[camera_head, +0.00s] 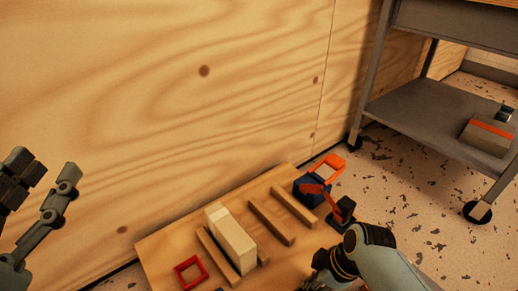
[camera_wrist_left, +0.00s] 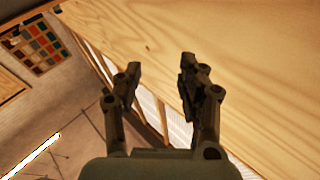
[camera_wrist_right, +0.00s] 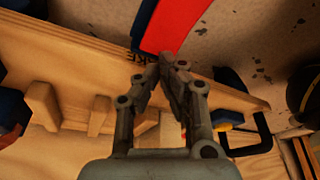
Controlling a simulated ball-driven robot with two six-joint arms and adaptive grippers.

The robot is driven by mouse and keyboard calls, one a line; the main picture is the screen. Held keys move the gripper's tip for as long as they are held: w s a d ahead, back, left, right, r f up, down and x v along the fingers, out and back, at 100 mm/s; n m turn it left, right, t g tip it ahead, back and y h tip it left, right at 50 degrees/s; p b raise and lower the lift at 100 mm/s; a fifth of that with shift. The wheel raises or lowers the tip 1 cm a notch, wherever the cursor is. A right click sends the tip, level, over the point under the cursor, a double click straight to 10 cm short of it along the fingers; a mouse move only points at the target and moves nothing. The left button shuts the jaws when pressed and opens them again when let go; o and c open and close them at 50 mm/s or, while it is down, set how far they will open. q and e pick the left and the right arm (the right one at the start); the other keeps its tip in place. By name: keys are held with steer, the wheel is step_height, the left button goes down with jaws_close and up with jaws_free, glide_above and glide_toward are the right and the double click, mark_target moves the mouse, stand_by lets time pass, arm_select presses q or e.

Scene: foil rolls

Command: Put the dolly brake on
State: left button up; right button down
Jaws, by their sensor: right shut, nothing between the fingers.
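The wooden dolly (camera_head: 165,246) lies low in front of the plywood wall. A red lever (camera_head: 318,190) shows beside a dark blue block at its far right end. In the right wrist view a red bar (camera_wrist_right: 190,25) with a blue edge rises beside the dolly's board (camera_wrist_right: 75,55), where part of a dark word ends in "KE". My right gripper (camera_wrist_right: 168,65) is shut and empty, its tips at the bar's lower end; contact is unclear. In the head view its fingers are hard to make out. My left gripper (camera_head: 47,170) is open and empty, also in its wrist view (camera_wrist_left: 160,65).
A cream block (camera_head: 232,240), wooden slats (camera_head: 270,222) and a red square frame (camera_head: 190,272) are on the dolly. An orange frame (camera_head: 330,167) sits at its far end. A grey wheeled cart (camera_head: 420,115) stands at right. Speckled floor is open between them.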

steer(key=shift+r+p, duration=0.3)
steer(key=shift+r, duration=0.05)
steer(key=shift+r+p, duration=0.3)
steer(key=shift+r, duration=0.25)
steer(key=shift+r+p, duration=0.3)
steer(key=shift+p, duration=0.3)
steer(key=shift+w+r+p, duration=0.1)
steer(key=shift+r+p, duration=0.45)
steer(key=shift+r, duration=0.1)
steer(key=shift+r+p, duration=0.35)
steer(key=shift+r, duration=0.2)
steer(key=shift+p, duration=0.3)
arm_select(q)
steer(key=s+a+f+n+g+y, duration=0.1)
steer(key=s+f+g, duration=0.3)
steer(key=f, duration=0.4)
steer(key=s+a+f+n+g+y, duration=0.1)
steer(key=s+f+g, duration=0.4)
steer(key=f+g, duration=0.2)
steer(key=shift+s+a+f, duration=0.15)
steer(key=shift+s+f, duration=0.15)
steer(key=shift+f, duration=0.5)
arm_select(e)
steer(key=shift+f, duration=0.1)
